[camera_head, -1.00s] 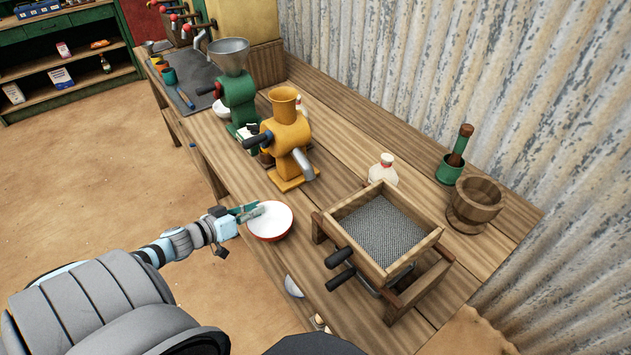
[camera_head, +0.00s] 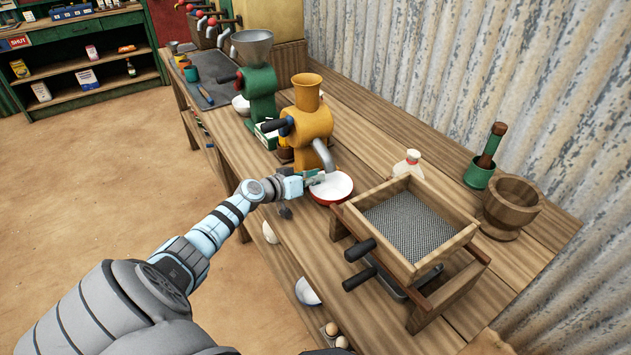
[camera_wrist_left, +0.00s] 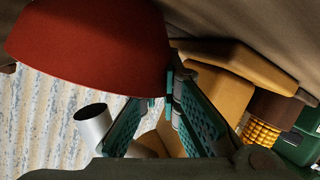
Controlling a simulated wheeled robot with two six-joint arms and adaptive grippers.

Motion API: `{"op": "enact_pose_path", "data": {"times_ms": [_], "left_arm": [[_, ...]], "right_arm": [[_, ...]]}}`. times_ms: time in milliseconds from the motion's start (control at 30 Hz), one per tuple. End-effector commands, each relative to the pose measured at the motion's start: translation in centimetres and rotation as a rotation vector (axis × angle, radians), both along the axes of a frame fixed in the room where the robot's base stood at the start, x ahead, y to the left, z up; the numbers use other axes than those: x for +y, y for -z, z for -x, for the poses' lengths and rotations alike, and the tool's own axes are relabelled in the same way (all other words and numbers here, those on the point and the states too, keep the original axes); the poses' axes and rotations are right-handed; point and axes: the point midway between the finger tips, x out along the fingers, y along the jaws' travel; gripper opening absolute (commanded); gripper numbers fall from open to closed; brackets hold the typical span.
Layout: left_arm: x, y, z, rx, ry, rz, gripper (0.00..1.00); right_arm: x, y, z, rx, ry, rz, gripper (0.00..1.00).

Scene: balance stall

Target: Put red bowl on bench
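The red bowl (camera_head: 333,190), red outside and white inside, is upright at the bench's near side, just in front of the yellow mill's spout. In the left wrist view its red outer wall (camera_wrist_left: 88,42) fills the upper left. My left gripper (camera_head: 313,178) is at the bowl's left rim. Its teal fingers (camera_wrist_left: 168,95) converge at the bowl's edge and look shut on it. The wooden bench (camera_head: 290,240) runs under the bowl; I cannot tell whether the bowl touches it. My right gripper is not in view.
The yellow mill (camera_head: 307,122) stands right behind the bowl, with a green mill (camera_head: 259,85) farther back. A wooden sieve box (camera_head: 412,225) with dark handles stands close on the right.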

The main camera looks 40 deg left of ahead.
Motion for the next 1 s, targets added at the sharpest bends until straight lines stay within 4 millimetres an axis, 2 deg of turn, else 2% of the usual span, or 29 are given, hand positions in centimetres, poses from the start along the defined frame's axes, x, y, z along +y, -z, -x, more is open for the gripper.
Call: {"op": "enact_pose_path", "data": {"times_ms": [233,300,367,400,733,867,1000], "left_arm": [[0.0,0.1,0.0,0.001,0.000,0.002,0.00],[0.0,0.0,0.0,0.001,0.000,0.001,0.14],[0.0,0.0,0.1,0.001,0.000,0.001,0.24],[0.0,0.0,0.1,0.001,0.000,0.001,0.26],[0.0,-0.3,0.1,0.000,0.000,-0.002,0.26],[0.2,-1.1,1.3,0.003,0.000,-0.001,0.26],[0.4,-2.3,4.1,0.006,0.001,-0.002,0.26]], "right_arm": [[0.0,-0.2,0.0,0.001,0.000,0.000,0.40],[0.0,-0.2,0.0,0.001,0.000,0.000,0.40],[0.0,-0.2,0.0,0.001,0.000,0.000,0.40],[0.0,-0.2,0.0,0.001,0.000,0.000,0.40],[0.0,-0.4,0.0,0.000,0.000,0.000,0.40],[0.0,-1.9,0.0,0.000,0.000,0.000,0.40],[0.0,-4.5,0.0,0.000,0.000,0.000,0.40]]}}
